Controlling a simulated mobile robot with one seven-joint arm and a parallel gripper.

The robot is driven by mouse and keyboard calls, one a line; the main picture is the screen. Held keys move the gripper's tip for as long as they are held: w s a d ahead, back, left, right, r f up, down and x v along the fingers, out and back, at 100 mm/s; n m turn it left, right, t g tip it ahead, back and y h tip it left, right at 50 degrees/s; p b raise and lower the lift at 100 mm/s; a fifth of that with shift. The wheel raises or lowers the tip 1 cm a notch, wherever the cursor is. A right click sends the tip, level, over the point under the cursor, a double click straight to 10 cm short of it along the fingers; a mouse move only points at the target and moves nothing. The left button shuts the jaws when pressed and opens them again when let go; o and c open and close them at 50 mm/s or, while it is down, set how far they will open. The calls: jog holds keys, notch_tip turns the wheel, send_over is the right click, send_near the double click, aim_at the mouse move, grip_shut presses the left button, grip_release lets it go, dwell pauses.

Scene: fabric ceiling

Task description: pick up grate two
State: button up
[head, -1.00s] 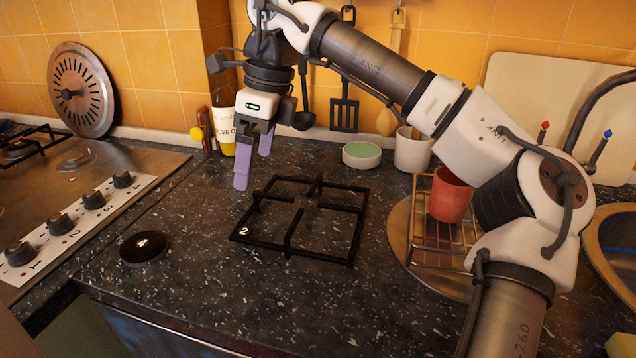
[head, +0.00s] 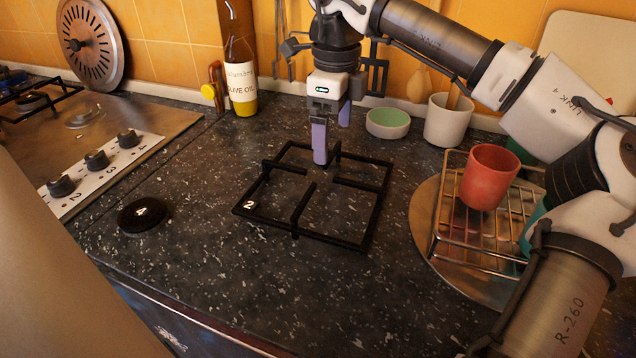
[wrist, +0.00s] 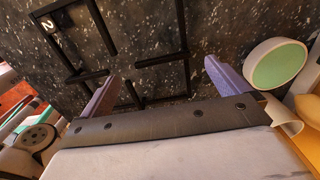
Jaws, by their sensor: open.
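Grate two (head: 300,228) is a black square grate with a white "2" at its front left corner. It lies flat on the dark speckled counter, and part of it shows in the wrist view (wrist: 122,62). My gripper (head: 331,138) has purple fingers pointing down, over the back part of the grate. In the wrist view my gripper (wrist: 160,85) is open, its two fingers wide apart with nothing between them but the view of the grate and counter. In the head view the fingers hide a bit of the grate's back. I cannot tell how far above it they are.
A green-topped round dish (head: 387,123) and a white cup (head: 449,120) stand behind right. A red cup (head: 488,178) sits on a wire rack (head: 470,240) at right. A black burner cap marked 4 (head: 143,215) lies left. An olive oil bottle (head: 240,75) stands behind.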

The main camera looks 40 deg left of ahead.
aim_at(331, 152)
jog(key=f, duration=0.5)
jog(key=shift+w+a+f, duration=0.1)
jog(key=shift+a+f, duration=0.05)
jog(key=shift+a, duration=0.1)
jog(key=c, duration=1.4)
jog(key=shift+o, duration=0.2)
